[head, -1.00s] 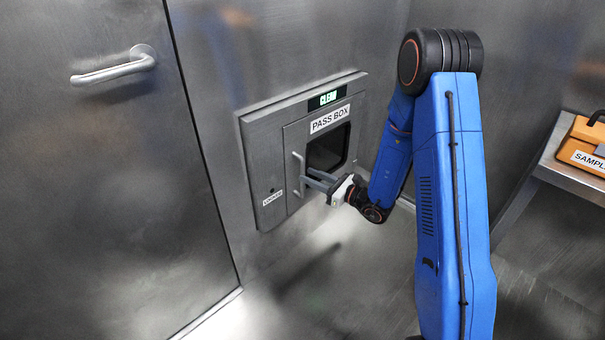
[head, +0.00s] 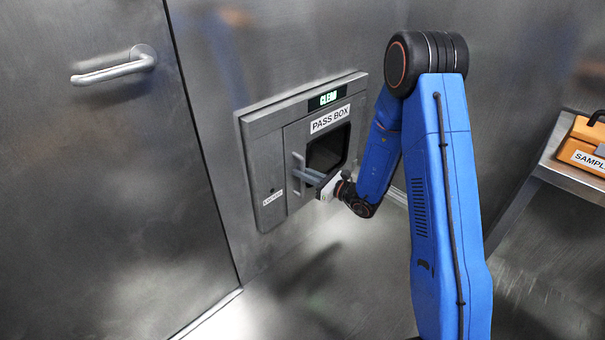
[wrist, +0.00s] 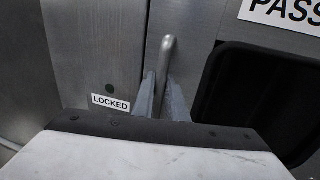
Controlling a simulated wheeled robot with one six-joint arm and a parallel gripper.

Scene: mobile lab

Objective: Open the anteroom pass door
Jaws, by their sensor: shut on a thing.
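The pass box door (head: 296,141) is a grey metal panel with a dark window (head: 327,150), set in a frame on the wall. It looks closed. Its vertical bar handle (head: 298,160) is on the door's left side; the handle also shows in the wrist view (wrist: 167,50). My gripper (head: 301,174) is at the handle, with its fingers on either side of the bar, shut on it. In the wrist view the fingers (wrist: 161,98) hide the lower part of the bar.
A small label (wrist: 111,103) left of the handle reads LOCKED. A lit green display (head: 328,98) is above the door. A large door with a lever handle (head: 115,67) stands at left. A bench (head: 575,180) with an orange case (head: 585,140) is at right.

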